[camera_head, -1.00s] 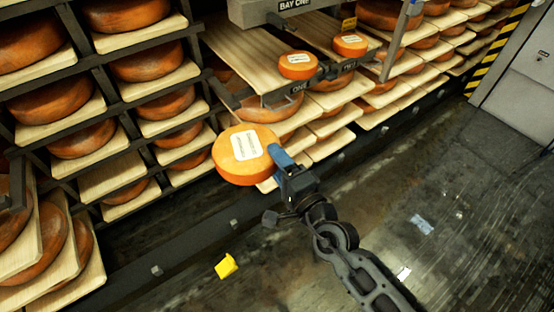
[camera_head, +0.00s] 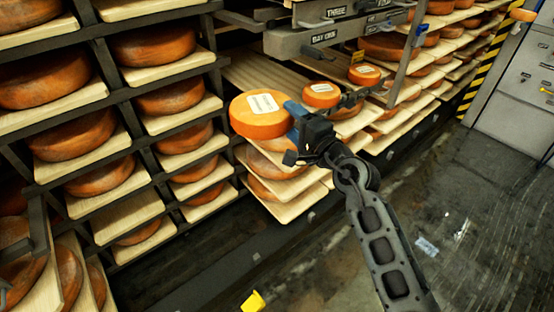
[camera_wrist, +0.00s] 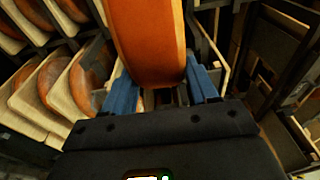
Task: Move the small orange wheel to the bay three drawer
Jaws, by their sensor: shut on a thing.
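An orange cheese wheel (camera_head: 260,115) with a white label is held by its right edge in my gripper (camera_head: 294,111), in front of the lower shelves. In the wrist view the wheel (camera_wrist: 150,40) sits between the two blue fingers of my gripper (camera_wrist: 162,88). Two other small orange wheels with labels, one nearer (camera_head: 322,94) and one farther (camera_head: 364,74), sit on pulled-out wooden boards to the right. A grey drawer front marked THREE (camera_head: 345,11) shows at the top edge; its inside is out of view.
A grey front marked BAY ONE (camera_head: 300,42) overhangs the pulled-out boards (camera_head: 265,72). Racks of large wheels (camera_head: 75,135) fill the left. A grey cabinet (camera_head: 510,90) stands at the right. The floor (camera_head: 470,200) in front is mostly clear, with a yellow piece (camera_head: 253,301) on it.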

